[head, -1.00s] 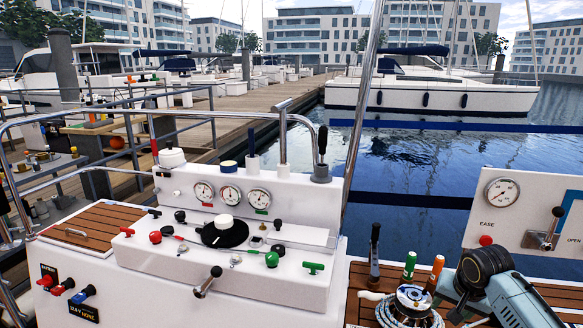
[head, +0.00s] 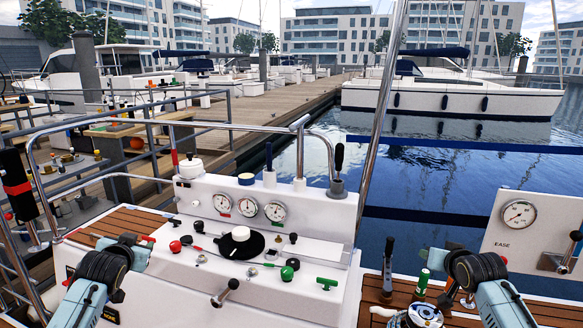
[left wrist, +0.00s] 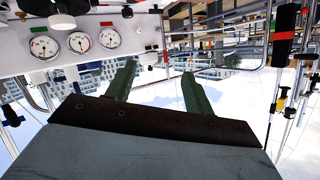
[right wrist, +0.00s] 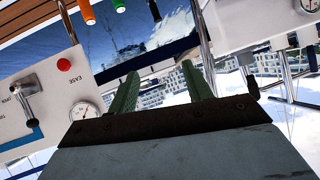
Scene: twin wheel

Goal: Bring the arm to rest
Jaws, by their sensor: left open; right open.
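My left gripper (head: 130,246) is at the lower left of the head view, in front of the white console (head: 330,262). In the left wrist view its two green fingers (left wrist: 158,72) are apart with nothing between them. My right gripper (head: 440,260) is at the lower right of the head view, near the wooden deck and the panel marked EASE. In the right wrist view its green fingers (right wrist: 160,70) are also apart and empty. The fingertips are hard to make out in the head view.
The console carries gauges (head: 248,208), a black dial with a white knob (head: 240,235) and several coloured handles. A winch (head: 424,315) and upright handles stand at the lower right. A steel rail (head: 230,127) runs behind the console. Open water lies beyond.

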